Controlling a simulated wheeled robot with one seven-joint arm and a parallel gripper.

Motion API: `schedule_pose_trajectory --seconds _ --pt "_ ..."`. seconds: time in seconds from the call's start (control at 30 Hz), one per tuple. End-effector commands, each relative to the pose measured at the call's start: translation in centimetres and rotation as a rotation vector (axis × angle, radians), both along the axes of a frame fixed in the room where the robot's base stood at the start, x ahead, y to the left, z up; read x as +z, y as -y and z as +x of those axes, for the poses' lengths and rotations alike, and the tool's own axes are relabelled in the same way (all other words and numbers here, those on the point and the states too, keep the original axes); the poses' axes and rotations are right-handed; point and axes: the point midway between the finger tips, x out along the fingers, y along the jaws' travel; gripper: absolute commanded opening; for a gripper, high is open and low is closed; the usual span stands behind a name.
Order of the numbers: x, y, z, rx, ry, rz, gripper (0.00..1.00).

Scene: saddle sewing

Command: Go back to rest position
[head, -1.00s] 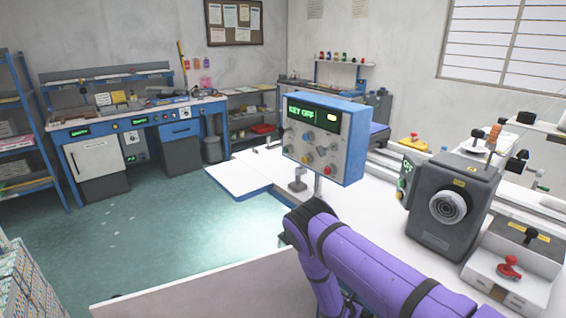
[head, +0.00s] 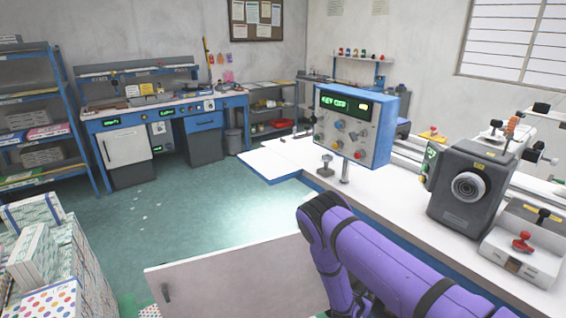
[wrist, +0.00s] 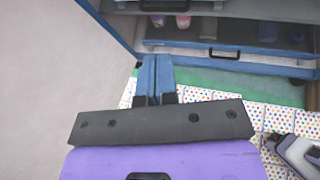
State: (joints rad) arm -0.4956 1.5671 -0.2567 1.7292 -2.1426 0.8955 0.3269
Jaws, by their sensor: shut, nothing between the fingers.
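In the wrist view my gripper (wrist: 155,85) shows at the middle, with its two blue fingers side by side and touching. Nothing is between the fingers. In the head view my purple arm crosses the lower right, in front of the white bench, and the gripper itself is not visible there. The control box (head: 355,125) with a green "KEY OFF" display stands on the bench, left of the dark grey sewing machine head (head: 470,180).
The white bench (head: 412,208) runs along the right. A cabinet door (head: 230,275) stands out at the lower middle. Stacked boxes (head: 60,255) are at lower left, with blue shelves (head: 40,90) behind. The green floor (head: 170,215) between is open. A workbench (head: 160,105) stands at the back.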

Motion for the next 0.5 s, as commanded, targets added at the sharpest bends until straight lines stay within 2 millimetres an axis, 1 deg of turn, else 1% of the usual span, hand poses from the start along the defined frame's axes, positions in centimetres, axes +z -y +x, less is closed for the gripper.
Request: schedule_pose_trajectory --seconds 0.27,0.37,0.5 --pt "3.4 0.2 1.3 -0.075 0.048 0.021 0.00" --pt "5.2 0.3 2.0 -0.114 0.074 0.034 0.00" --pt "8.3 0.5 2.8 -0.181 0.114 0.055 0.00"
